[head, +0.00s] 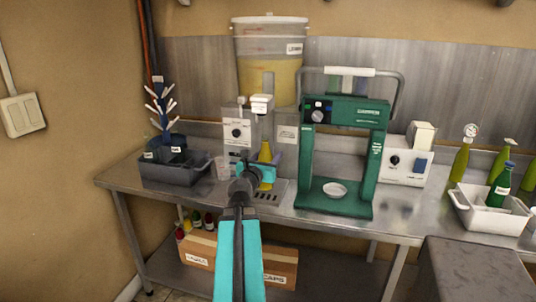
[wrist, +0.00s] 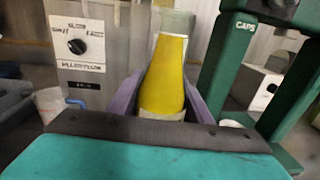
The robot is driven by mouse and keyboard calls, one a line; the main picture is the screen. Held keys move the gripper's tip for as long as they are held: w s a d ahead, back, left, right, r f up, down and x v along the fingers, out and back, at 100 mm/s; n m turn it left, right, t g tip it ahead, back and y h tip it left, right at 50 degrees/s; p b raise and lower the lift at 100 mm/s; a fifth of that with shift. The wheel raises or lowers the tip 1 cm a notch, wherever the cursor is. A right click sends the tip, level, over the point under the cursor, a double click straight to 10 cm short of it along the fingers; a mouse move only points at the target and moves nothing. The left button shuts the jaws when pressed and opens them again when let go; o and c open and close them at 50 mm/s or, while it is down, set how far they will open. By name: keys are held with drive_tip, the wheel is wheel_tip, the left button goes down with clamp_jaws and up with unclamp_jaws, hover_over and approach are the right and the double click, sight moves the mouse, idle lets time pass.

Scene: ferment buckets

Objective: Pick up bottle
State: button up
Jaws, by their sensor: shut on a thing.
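A yellow bottle (head: 265,153) stands upright in front of the filler machine in the head view. It also shows in the wrist view (wrist: 163,78), with a pale label or band low on its body. My gripper (head: 262,172) is at the bottle, with its purple-grey fingers on both sides of it, shut on it. In the wrist view my gripper (wrist: 162,105) hides the bottle's lower end. I cannot tell whether the bottle's base touches the drip grate.
The filler (head: 237,130) stands behind, below a bucket (head: 270,40) of yellow liquid. A green capper (head: 372,160) stands close on the right. A grey bin (head: 175,176) and a clear cup (head: 223,167) are on the left. More green bottles and a white tray (head: 490,217) are far right.

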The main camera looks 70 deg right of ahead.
drive_tip(key=shift+s+a+f+b, duration=0.1)
drive_tip(key=shift+s+a+b, duration=0.15)
drive_tip(key=shift+b, duration=1)
drive_tip(key=b, duration=0.2)
drive_tip(key=a+b, duration=0.1)
drive_tip(key=b, duration=0.1)
drive_tip(key=shift+s, duration=0.2)
drive_tip(key=a+b, duration=0.1)
drive_tip(key=b, duration=0.3)
drive_tip(key=shift+s, duration=0.2)
drive_tip(key=a+b, duration=0.1)
drive_tip(key=b, duration=0.1)
drive_tip(key=s+a+b, duration=0.1)
drive_tip(key=b, duration=0.1)
drive_tip(key=shift+s+a+r, duration=0.1)
drive_tip(key=shift+a+r, duration=0.05)
drive_tip(key=shift+r, duration=0.2)
drive_tip(key=shift+s, duration=0.1)
